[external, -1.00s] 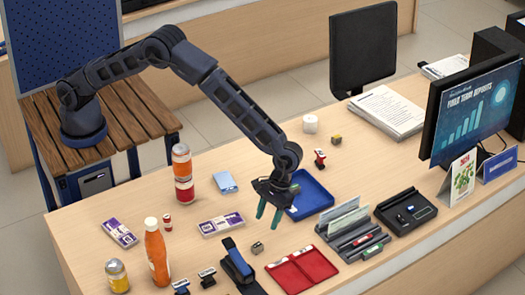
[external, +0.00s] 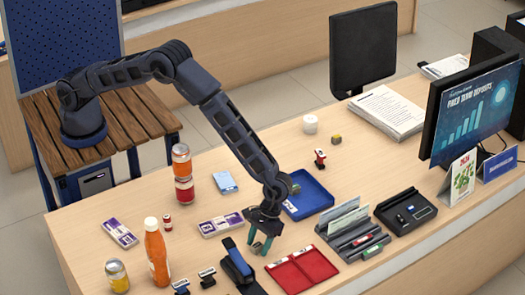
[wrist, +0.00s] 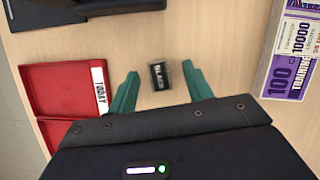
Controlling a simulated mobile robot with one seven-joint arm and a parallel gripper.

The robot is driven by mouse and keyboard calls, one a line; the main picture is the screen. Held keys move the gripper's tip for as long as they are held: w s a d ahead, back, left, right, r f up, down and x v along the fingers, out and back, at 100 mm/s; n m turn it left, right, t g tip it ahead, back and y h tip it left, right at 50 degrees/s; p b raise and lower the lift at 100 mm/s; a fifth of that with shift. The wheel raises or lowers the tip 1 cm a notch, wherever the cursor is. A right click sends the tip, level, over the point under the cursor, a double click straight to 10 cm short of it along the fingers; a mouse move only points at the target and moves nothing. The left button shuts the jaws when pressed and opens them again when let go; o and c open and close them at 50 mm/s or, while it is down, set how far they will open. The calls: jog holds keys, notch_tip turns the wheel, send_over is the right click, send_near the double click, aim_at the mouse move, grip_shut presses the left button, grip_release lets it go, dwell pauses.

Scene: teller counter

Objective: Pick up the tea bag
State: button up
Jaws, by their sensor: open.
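The likely tea bag (wrist: 159,75) is a small dark packet with pale lettering that seems to read "BLACK". It lies on the counter (wrist: 158,30) in the wrist view. My gripper (wrist: 160,69) is open, with one green finger on each side of the packet and a gap showing on both sides. In the external view my gripper (external: 261,246) points down, low over the counter, and its fingers hide the packet. I cannot tell the exact height of the fingertips.
A red two-part tray (external: 301,270) lies right of my gripper, and a dark blue strapped item (external: 237,266) lies just left. Banded note bundles (external: 220,224) lie behind left. A blue tray (external: 312,205) holding a small greenish item (external: 296,188) is behind.

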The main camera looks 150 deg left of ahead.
jog(key=shift+c, duration=0.4)
jog(key=c, duration=1)
